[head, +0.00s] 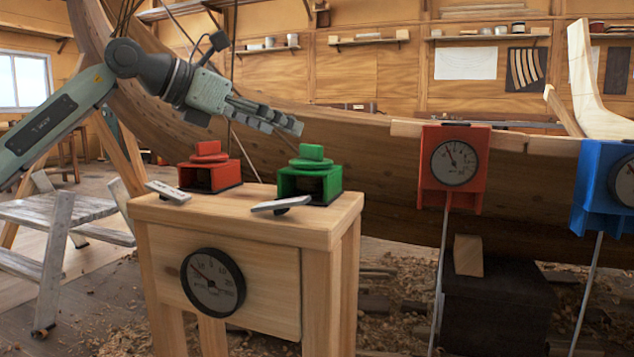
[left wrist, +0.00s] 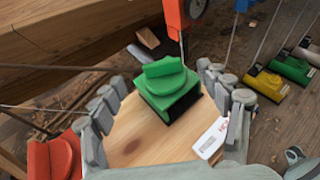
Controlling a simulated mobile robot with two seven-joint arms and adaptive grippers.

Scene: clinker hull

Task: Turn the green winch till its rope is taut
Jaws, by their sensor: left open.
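The green winch (head: 310,180) sits on the right part of a wooden bench top (head: 250,213), with a raised green knob on its drum. My left gripper (head: 286,120) is above and slightly left of it, apart from it, with nothing held. In the left wrist view the green winch (left wrist: 168,85) lies between my open, spread fingers (left wrist: 162,78). A pale lever with a label (left wrist: 211,138) is beside the winch. Thin lines run near the bench; I cannot tell which is the green winch's rope or how tight it is. My right gripper is not in view.
A red winch (head: 208,172) stands left of the green one, with its own lever (head: 168,191). A round dial (head: 212,282) is on the bench front. Red (head: 453,165) and blue (head: 605,185) gauge boxes hang on the hull at right. A step stool (head: 65,215) stands left.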

